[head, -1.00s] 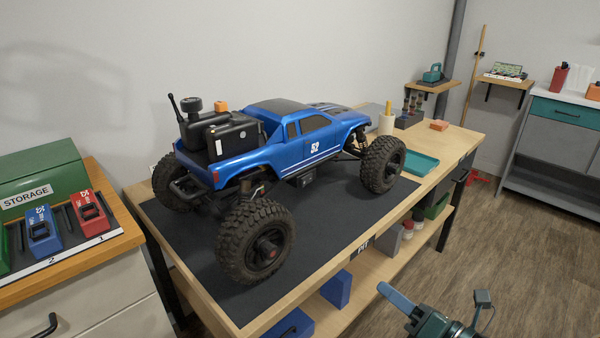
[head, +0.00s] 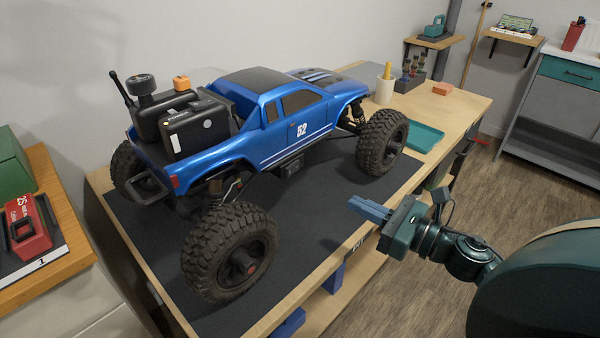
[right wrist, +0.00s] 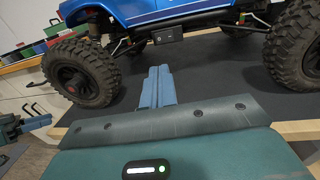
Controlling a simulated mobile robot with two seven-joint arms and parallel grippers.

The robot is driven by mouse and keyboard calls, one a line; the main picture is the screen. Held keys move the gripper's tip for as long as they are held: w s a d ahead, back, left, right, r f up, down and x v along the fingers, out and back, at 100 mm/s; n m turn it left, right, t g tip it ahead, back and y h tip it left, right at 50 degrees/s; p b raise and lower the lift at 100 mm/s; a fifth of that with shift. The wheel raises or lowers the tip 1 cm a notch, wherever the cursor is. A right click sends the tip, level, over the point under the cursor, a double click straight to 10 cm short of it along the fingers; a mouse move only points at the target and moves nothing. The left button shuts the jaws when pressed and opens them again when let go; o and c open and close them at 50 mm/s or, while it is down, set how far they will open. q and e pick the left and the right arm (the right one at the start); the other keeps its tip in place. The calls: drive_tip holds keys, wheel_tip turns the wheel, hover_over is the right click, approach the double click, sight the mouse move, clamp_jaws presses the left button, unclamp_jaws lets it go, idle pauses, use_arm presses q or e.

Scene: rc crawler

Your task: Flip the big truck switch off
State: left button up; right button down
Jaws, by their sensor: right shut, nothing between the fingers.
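The big blue truck (head: 262,124), number 52, stands on a dark mat (head: 320,205) on the workbench. A small black box (head: 291,166) hangs low on its side between the wheels; it also shows in the right wrist view (right wrist: 167,46). Any switch on it is too small to make out. My right gripper (head: 354,204) is shut and empty, beside the truck at the bench's front edge, its fingers pointing toward the truck's side. In the right wrist view the closed blue fingers (right wrist: 158,70) lie below the black box in the picture, apart from it. My left gripper is not in the head view.
The large front wheel (head: 382,142) and rear wheel (head: 229,250) flank the black box. A teal tray (head: 425,137) and a cup (head: 385,91) stand farther right on the bench. A red battery-like block (head: 28,228) is on the left cabinet. Bare mat lies before the truck's side.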

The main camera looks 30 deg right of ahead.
drive_tip(key=shift+w+a, duration=0.1)
drive_tip(key=p, duration=0.2)
approach(290, 172)
drive_tip(key=x, duration=0.5)
drive_tip(key=shift+w, duration=0.35)
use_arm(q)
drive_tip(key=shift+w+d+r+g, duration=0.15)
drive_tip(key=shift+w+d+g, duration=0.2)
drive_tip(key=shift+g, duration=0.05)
use_arm(e)
drive_tip(key=shift+w+a+f, duration=0.1)
drive_tip(key=shift+w+a, duration=0.2)
drive_tip(key=shift+w, duration=0.25)
